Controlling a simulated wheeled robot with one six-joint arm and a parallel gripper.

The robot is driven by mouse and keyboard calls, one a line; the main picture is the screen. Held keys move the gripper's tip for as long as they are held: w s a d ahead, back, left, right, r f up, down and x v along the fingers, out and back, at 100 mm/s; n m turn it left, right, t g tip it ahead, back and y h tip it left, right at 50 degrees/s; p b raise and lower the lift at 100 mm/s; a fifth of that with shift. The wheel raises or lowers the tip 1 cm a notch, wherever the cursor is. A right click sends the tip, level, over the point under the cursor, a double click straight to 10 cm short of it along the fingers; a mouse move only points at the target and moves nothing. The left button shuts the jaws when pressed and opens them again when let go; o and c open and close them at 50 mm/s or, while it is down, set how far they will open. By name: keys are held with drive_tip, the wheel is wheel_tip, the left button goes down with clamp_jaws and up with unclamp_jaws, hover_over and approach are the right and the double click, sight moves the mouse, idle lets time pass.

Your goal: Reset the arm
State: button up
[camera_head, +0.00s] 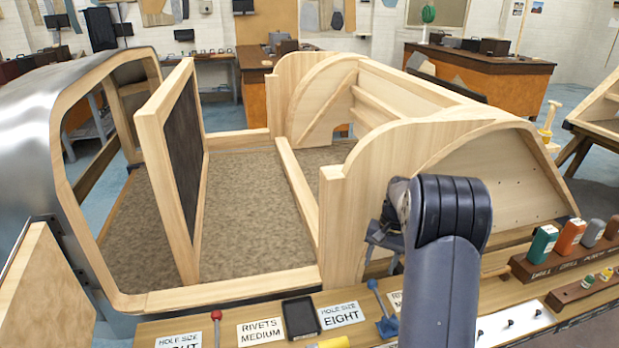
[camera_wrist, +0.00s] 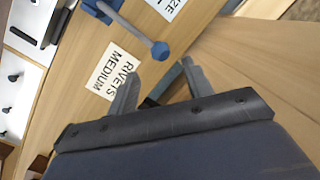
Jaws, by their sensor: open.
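My arm (camera_head: 447,240) rises at the right of centre in the head view, bent at the top, in front of the wooden frame. My gripper (camera_wrist: 161,72) shows in the wrist view with its two grey fingers apart. No object is visibly held between them. It points over the workbench edge, beside a blue-handled lever (camera_wrist: 135,30) and a white "RIVETS MEDIUM" label (camera_wrist: 113,72). In the head view the gripper is mostly hidden behind my arm.
The bench (camera_head: 215,322) along the front carries a black tray (camera_head: 300,318), a red-knobbed lever (camera_head: 217,318), a blue lever (camera_head: 385,322) and a tool rack (camera_head: 560,262) with several coloured tools. A large wooden bodyframe (camera_head: 340,190) stands close behind my arm.

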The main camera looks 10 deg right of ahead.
sight(374, 280)
drive_tip(key=f, duration=0.3)
drive_tip(key=a+f, duration=0.1)
drive_tip(key=f, duration=0.5)
drive_tip(key=shift+s+a+f, duration=0.15)
drive_tip(key=shift+a, duration=0.15)
drive_tip(key=shift+r+p, duration=0.3)
